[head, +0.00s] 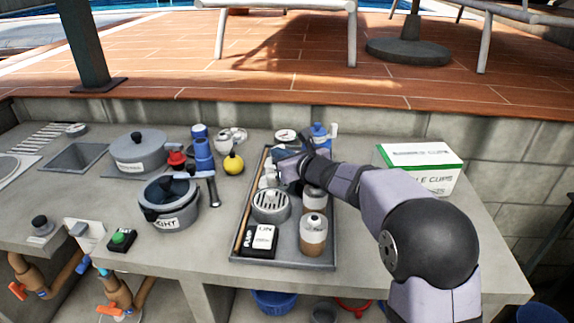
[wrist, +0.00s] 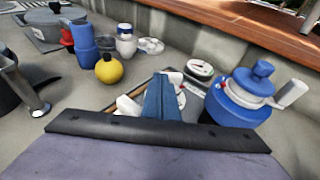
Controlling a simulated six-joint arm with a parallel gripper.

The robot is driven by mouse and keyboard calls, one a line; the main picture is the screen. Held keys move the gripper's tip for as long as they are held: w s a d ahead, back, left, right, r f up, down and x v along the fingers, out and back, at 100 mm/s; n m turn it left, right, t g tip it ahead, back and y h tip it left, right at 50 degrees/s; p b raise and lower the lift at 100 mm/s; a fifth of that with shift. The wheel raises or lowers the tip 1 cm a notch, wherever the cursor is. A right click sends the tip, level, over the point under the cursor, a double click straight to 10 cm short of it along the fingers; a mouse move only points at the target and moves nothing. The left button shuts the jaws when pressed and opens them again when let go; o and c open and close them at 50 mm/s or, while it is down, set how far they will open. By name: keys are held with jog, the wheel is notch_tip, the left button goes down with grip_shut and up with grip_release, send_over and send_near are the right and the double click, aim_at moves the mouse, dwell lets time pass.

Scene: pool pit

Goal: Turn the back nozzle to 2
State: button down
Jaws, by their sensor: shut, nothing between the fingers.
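I cannot tell for sure which part is the back nozzle. A round white-faced dial with red marks (head: 285,135) lies behind the tray, and it also shows in the wrist view (wrist: 200,68). Its numbers are too small to read. A second pale round face is mostly hidden behind my fingers in the wrist view. Two copper-coloured pipe fittings, a left one (head: 28,272) and a right one (head: 117,291), with orange handles, hang at the counter's front left. My gripper (head: 283,156) is shut and empty over the tray's back end, just short of the dial; its blue fingers fill the wrist view's middle (wrist: 162,84).
A grey tray (head: 240,251) holds jars, a round grille and a black box. A blue lidded vessel (wrist: 238,105) stands right of the dial. A yellow ball-like bottle (head: 233,164) and blue cylinders (head: 203,155) stand left. A cups box (head: 425,166) stands right.

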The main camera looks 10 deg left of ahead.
jog(key=shift+s+a+f+m+t+h+b, duration=0.2)
jog(key=shift+m+h+b, duration=0.25)
jog(key=shift+b, duration=1)
jog(key=shift+w+a+f+m+t+h+b, duration=0.15)
jog(key=shift+a+m+t+h+b, duration=0.2)
jog(key=shift+b, duration=1.15)
jog(key=shift+s+a+f+m+t+h+b, duration=0.2)
jog(key=shift+m+h+b, duration=0.25)
jog(key=shift+b, duration=1)
jog(key=b, duration=0.1)
jog(key=m+h+b, duration=0.1)
jog(key=b, duration=0.1)
jog(key=shift+w+a+r+t+h, duration=0.15)
jog(key=shift+a+r+t+h, duration=0.05)
jog(key=shift+t+h, duration=0.05)
jog(key=shift+a+r+m+h+b, duration=0.15)
jog(key=shift+r+m+h+b, duration=0.15)
jog(key=shift+r+m+h, duration=0.1)
jog(key=shift+w+a+f+p, duration=0.1)
jog(key=shift+w+a+p, duration=0.05)
jog(key=shift+a+p, duration=0.25)
